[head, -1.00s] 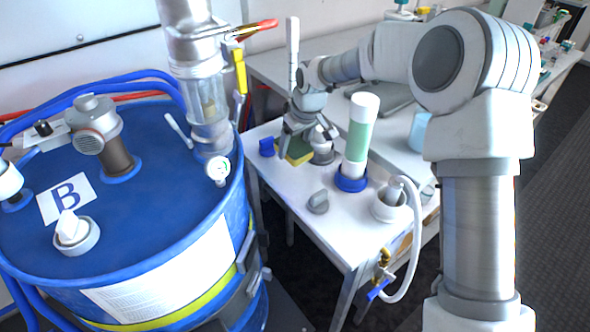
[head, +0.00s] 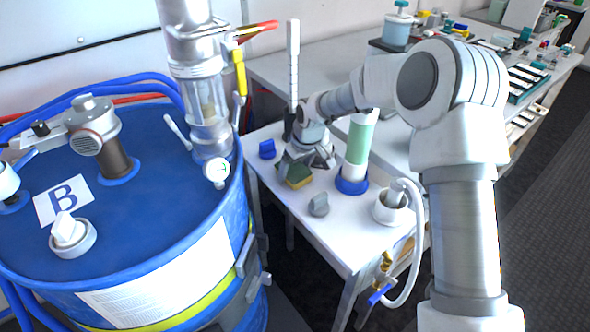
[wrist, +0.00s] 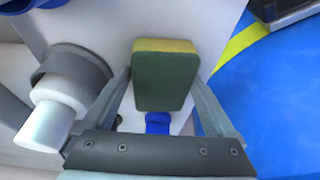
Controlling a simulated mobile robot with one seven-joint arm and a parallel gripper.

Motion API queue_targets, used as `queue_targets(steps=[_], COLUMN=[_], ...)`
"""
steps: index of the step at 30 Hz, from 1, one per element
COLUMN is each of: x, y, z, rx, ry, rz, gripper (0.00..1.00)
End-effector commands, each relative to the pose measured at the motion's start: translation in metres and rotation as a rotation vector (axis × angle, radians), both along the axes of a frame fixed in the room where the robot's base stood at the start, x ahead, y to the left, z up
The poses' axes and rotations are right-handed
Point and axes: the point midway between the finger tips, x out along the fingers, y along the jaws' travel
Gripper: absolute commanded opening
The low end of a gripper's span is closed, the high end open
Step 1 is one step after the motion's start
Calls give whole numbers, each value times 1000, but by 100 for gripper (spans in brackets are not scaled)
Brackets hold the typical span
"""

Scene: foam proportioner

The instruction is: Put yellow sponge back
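The sponge (head: 297,177), yellow with a dark green side, is at my gripper over the left part of the small white table (head: 335,235). In the wrist view the sponge (wrist: 165,78) shows its green face and a yellow edge, between the two fingers of my gripper (wrist: 163,82). The fingers lie along its two sides and appear shut on it. In the head view my gripper (head: 302,166) covers part of the sponge. I cannot tell whether the sponge touches the tabletop.
A blue block (head: 267,149) lies left of the sponge and a grey knob-like piece (head: 319,204) in front. A green-and-white cylinder (head: 359,145) on a blue base stands close on the right.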

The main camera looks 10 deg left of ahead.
Motion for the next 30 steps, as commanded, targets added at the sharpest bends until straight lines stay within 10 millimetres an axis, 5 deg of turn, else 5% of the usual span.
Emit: queue_targets(steps=[11,24,30], x=[0,-17,-22], y=[0,-20,-25], z=[6,89,112], rx=[0,0,0], ry=[0,-3,0], rz=[0,-2,0], gripper=[100,100,100])
